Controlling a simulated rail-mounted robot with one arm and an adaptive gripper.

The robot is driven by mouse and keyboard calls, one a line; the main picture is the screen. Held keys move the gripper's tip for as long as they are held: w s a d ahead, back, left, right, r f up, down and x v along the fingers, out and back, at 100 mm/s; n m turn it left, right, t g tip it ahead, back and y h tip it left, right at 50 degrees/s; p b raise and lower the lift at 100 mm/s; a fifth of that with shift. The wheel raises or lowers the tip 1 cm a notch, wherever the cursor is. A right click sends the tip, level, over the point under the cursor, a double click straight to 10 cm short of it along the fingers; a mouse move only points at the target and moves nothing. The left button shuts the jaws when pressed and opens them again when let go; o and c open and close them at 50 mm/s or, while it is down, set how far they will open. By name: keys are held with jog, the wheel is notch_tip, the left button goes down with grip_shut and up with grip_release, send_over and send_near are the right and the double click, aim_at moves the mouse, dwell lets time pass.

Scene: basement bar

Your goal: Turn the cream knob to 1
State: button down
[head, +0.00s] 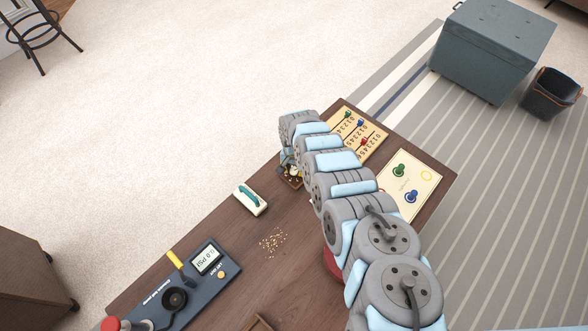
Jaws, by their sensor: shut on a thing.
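My gripper (288,164) is at the far side of the brown table (230,240), beyond my arm, which reaches across from the lower right. It is down over a small dark brown panel with pale marks (291,181). The cream knob (293,173) shows as a small pale patch at the fingertips, and my gripper is shut on it. My gripper and arm hide most of the knob and part of the panel. The knob's pointer and the number it faces are too small and covered to read.
A slider panel (345,126) with numbers and a cream board (424,184) with green and blue pieces lie right of my arm. A teal-handled brush (250,197), crumbs (272,242) and a gauge box (207,262) lie left. A red round thing is partly hidden under my arm.

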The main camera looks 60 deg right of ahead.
jog(key=shift+r+n+p, duration=0.1)
jog(key=shift+n+p, duration=0.4)
jog(key=shift+p, duration=0.05)
jog(key=shift+n+p, duration=0.5)
jog(key=shift+n, duration=1.8)
jog(key=shift+n, duration=1)
jog(key=shift+f+n, duration=0.2)
jog(key=shift+n, duration=0.9)
